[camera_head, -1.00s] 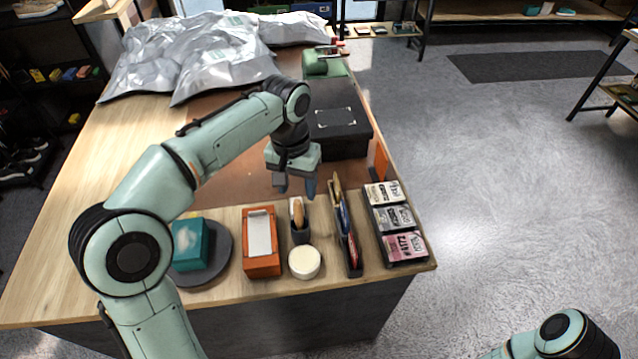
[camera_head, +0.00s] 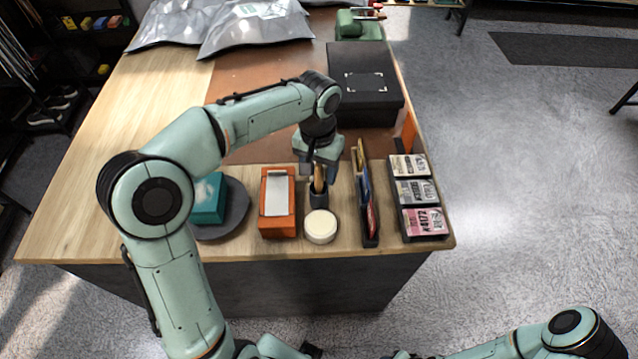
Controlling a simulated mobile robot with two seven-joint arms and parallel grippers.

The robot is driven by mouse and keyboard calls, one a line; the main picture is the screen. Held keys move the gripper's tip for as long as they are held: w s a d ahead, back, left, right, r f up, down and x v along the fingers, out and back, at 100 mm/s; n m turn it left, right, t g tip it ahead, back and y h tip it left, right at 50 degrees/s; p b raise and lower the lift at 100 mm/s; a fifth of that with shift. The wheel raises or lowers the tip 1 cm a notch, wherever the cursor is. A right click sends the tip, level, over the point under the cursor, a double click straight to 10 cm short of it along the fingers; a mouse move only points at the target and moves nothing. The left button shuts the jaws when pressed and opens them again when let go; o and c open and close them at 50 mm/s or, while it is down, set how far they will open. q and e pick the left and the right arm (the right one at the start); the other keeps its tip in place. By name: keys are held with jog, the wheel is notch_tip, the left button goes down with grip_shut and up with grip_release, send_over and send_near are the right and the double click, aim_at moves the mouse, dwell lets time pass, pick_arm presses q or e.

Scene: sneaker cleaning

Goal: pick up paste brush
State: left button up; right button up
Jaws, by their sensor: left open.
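The paste brush, with a wooden handle (camera_head: 319,182), stands upright in a small dark cup (camera_head: 319,199) near the front of the table. My left gripper (camera_head: 319,170) is open and points down at the brush, with its fingers at the upper handle. I cannot tell whether the fingers touch it. The gripper covers the handle's top, and the cup hides the brush's lower end. Part of my right arm (camera_head: 560,335) shows at the bottom right, but its gripper cannot be made out.
A round white-topped jar (camera_head: 320,227) stands just in front of the cup. An orange box (camera_head: 277,213) is to its left, a narrow dark holder (camera_head: 369,212) to its right. Labelled boxes (camera_head: 421,193) line the right edge. A black box (camera_head: 364,84) stands behind.

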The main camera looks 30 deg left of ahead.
pick_arm(q)
notch_tip(320, 180, down, 3)
jog(key=shift+r, duration=0.2)
grip_shut()
pick_arm(e)
jog(key=shift+s+f, duration=0.15)
jog(key=shift+f, duration=0.05)
pick_arm(q)
notch_tip(320, 180, up, 19)
jog(key=p, duration=0.4)
pick_arm(e)
jog(key=w+r, duration=0.5)
pick_arm(q)
jog(key=s+d+f+b, duration=0.2)
jog(key=s+f+b, duration=0.1)
jog(key=f+b, duration=0.3)
jog(key=s+d+f+b, duration=0.2)
jog(key=s+f+b, duration=0.2)
jog(key=f+b, duration=0.2)
jog(key=shift+f, duration=1.05)
pick_arm(e)
jog(key=s+f, duration=0.9)
jog(key=f, duration=0.5)
jog(key=shift+s+g, duration=0.2)
jog(key=shift+g, duration=0.1)
